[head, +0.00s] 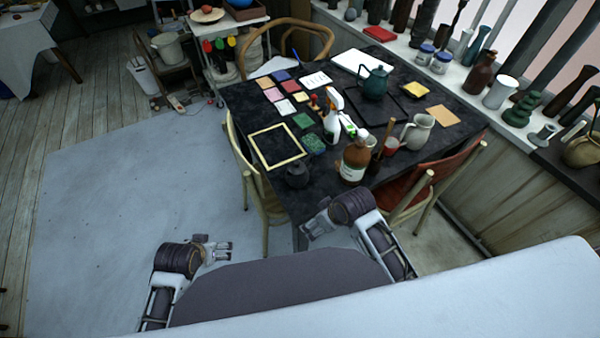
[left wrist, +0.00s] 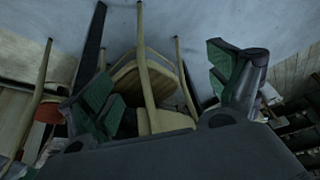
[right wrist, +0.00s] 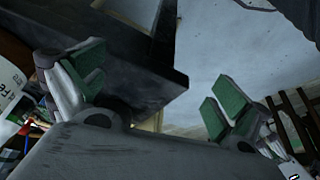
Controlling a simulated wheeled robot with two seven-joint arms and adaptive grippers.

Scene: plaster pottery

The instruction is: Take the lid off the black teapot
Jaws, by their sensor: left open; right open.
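A small black teapot (head: 297,174) stands at the near corner of the dark table, beside a framed board; its lid is too small and dark to make out separately. My right gripper (head: 314,224) is open and empty, just in front of the table's near edge, close to the teapot but apart from it. It is also open in the right wrist view (right wrist: 155,88). My left gripper (head: 222,250) is open and empty over the floor, further left and nearer to me; the left wrist view (left wrist: 165,85) shows nothing between its fingers. The teapot is not clearly seen in either wrist view.
The dark table (head: 345,205) also bears a teal teapot (head: 374,84), a brown bottle (head: 354,160), a white spray bottle (head: 332,115) and a grey pitcher (head: 418,131). A wooden chair (head: 246,180) stands at its left, a red-seated chair (head: 405,195) at its right. The left floor is clear.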

